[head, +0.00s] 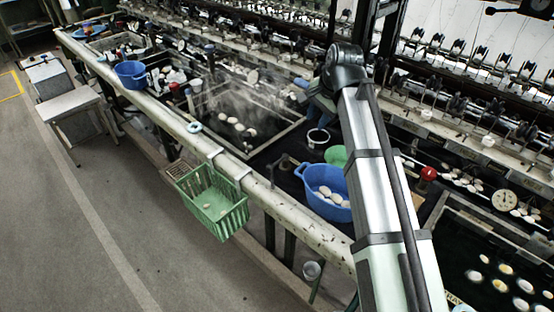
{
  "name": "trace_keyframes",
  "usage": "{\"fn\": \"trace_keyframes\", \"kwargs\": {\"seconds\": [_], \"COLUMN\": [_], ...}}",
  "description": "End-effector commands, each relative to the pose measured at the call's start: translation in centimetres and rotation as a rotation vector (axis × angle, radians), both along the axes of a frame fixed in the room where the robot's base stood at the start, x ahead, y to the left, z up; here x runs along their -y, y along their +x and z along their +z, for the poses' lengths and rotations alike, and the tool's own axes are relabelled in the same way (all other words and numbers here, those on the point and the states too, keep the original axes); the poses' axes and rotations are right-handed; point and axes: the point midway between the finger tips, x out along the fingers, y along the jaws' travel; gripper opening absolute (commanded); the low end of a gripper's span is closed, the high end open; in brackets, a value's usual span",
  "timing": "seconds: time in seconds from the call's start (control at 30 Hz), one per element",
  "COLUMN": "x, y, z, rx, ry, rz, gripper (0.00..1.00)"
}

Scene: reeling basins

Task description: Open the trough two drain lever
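My arm rises from the bottom right to a dark joint near the top centre. Another trough (440,232) with cocoons is at the lower right. A red knob (428,173) stands just right of my arm. I cannot make out a drain lever for sure, nor which trough is number two.
A green basket (207,207) hangs on the pale front rail (300,222). Another blue basin (131,82) is at the left. Reeling machinery lines the back.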

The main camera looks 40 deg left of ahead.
Motion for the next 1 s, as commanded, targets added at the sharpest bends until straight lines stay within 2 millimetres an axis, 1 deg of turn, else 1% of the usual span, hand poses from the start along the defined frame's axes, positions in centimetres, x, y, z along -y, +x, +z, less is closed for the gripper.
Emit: {"fn": "trace_keyframes", "kwargs": {"seconds": [0.03,0.1,0.2,0.33,0.43,0.57,0.67,1.0], "x": [-1.3,-2.3,-3.4,-4.1,-4.4,-4.5,-4.7,-5.8], "y": [-2.0,-4.1,-6.5,-8.4,-9.0,-9.1,-9.1,-9.1], "z": [-0.2,-0.5,-0.8,-1.0,-1.2,-2.0,-3.2,-8.6], "rx": [-0.018,-0.041,-0.064,-0.082,-0.088,-0.089,-0.089,-0.089], "ry": [-0.022,-0.052,-0.087,-0.115,-0.124,-0.127,-0.126,-0.126], "rz": [0.016,0.028,0.04,0.049,0.051,0.051,0.051,0.051], "gripper": [0.35,0.35,0.35,0.35,0.35,0.35,0.35,0.35]}}
